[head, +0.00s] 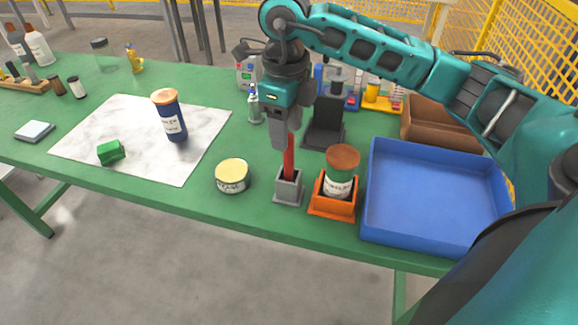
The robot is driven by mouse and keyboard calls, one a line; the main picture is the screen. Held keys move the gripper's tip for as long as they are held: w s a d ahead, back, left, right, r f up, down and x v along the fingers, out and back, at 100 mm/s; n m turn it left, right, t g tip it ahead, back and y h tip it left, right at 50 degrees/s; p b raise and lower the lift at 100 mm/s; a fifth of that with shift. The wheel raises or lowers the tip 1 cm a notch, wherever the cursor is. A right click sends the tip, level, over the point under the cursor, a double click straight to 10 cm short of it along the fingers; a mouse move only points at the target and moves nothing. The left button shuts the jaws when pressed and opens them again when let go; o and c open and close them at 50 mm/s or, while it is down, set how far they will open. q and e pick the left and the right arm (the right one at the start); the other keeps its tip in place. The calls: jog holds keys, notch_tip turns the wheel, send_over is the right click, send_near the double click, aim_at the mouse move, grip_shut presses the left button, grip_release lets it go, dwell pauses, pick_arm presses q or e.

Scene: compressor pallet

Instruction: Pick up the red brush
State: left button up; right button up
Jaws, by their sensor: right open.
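The red brush (289,160) stands upright in a small grey holder (289,190) near the front edge of the green table. Only its red handle shows; its lower end is hidden inside the holder. My right gripper (281,138) points down at the top of the red handle, with its jaws open. It partly covers the handle's upper end, and I cannot tell whether the fingers touch it. My left gripper is not in view.
A yellow-lidded tin (232,177) stands left. A white sheet (110,125) carries a blue bottle (172,118) and green block (110,152).

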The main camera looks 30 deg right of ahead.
aim_at(289, 154)
jog(key=f, duration=0.6)
jog(key=shift+s+d+f, duration=0.1)
jog(key=shift+s+f, duration=0.1)
jog(key=shift+s, duration=0.05)
jog(key=shift+c, duration=0.2)
grip_shut()
